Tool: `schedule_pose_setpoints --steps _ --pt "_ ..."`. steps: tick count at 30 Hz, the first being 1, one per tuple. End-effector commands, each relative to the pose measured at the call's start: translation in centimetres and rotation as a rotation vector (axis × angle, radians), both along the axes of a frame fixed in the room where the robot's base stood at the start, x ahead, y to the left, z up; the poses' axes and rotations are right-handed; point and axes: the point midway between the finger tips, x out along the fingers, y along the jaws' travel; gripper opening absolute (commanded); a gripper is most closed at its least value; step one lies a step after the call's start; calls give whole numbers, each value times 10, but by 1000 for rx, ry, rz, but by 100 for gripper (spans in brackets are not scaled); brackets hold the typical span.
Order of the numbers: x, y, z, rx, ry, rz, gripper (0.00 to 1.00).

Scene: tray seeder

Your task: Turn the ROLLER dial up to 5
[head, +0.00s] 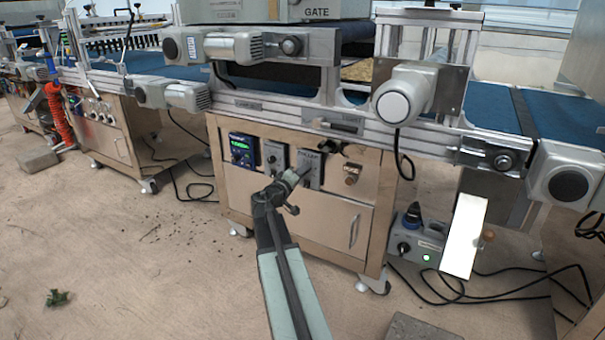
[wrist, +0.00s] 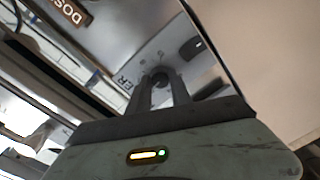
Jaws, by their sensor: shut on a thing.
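The ROLLER dial sits on a small grey control box (head: 316,177) on the front of the steel cabinet. My gripper (head: 301,175) reaches this box from below and covers most of the dial in the head view. In the wrist view the dial (wrist: 160,79) shows as a dark round knob between the two fingers of my gripper (wrist: 160,88), which are shut on it. Label letters ending in "ER" show on the grey plate (wrist: 146,65) beside it. The dial's pointer and scale numbers are too small or hidden to read.
Left of the ROLLER box are another grey box (head: 274,157) and a blue controller (head: 242,150) with a green display. A knob on a plate (head: 351,175) is to the right. Motors and the conveyor frame (head: 290,109) overhang above. Cables lie on the floor.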

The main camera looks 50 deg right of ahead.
Motion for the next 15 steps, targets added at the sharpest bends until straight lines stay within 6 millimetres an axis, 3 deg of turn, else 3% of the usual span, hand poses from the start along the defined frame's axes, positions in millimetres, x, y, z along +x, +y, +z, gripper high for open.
schedule_pose_setpoints --steps 15 --pt "-1 0 -1 27 -99 -2 0"
